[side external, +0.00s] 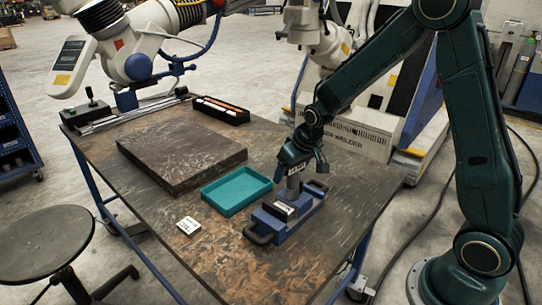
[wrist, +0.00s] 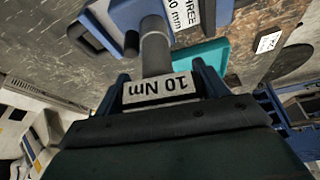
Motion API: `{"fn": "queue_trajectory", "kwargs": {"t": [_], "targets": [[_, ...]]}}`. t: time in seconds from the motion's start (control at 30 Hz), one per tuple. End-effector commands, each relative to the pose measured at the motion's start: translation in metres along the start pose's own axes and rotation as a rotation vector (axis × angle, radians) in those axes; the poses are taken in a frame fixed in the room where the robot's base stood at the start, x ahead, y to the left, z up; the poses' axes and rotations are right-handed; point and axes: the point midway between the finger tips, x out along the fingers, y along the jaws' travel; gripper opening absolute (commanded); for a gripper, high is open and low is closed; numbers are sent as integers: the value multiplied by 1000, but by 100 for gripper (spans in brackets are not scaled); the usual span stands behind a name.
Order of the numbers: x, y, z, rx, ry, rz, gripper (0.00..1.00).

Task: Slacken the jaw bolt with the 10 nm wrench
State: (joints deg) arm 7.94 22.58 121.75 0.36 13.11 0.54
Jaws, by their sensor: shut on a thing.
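My gripper (side external: 303,160) is above the blue jaw fixture (side external: 298,219) at the right of the workbench. In the wrist view my gripper (wrist: 160,84) is shut on the 10 Nm wrench (wrist: 155,55), a grey upright shaft with a white "10 Nm" label between the fingers. The wrench shaft (side external: 292,188) points down onto the fixture. The blue fixture also shows in the wrist view (wrist: 112,14), with a label partly reading "THREE" and "0 mm". The jaw bolt is hidden at the shaft's lower end, so I cannot tell whether the wrench is seated on it.
A teal tray (side external: 229,208) stands left of the fixture. A dark flat slab (side external: 180,153) lies farther left, with a small white card (side external: 187,225) in front. A black case (side external: 221,110) is at the back. The bench's front right is clear.

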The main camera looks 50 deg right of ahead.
Motion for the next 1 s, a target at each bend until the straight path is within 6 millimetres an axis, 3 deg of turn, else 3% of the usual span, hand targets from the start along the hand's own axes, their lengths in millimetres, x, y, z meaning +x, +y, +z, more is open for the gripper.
{"fn": "queue_trajectory", "kwargs": {"t": [0.3, 1.0], "targets": [[0, -1, 0, -168, 1, -72, 36], [-5, -2, -3, -88, 3, -38, 36]]}}
